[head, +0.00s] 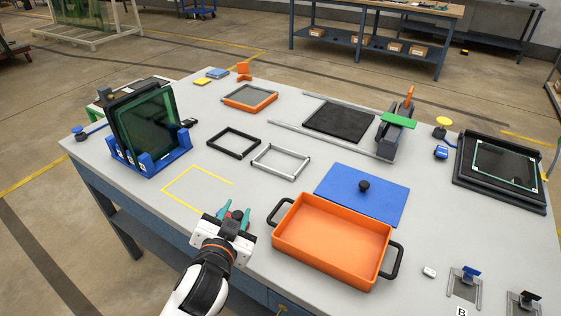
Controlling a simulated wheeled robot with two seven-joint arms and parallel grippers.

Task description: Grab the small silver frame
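The small silver frame (273,173) lies flat and empty on the grey workbench (215,180), near its middle. My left gripper (236,211) is over the front edge of the bench, nearer to me than the frame and slightly left of it. Its two teal fingertips stand apart with no frame between them, so it looks open. It does not touch the silver frame. My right gripper is not in view.
A black frame (224,152) lies just left of the silver one. A blue lid (340,191) and an orange tray (332,241) with black handles are to the right. A blue rack (152,164) holds glass panes at left. A yellow outline (178,206) marks clear bench.

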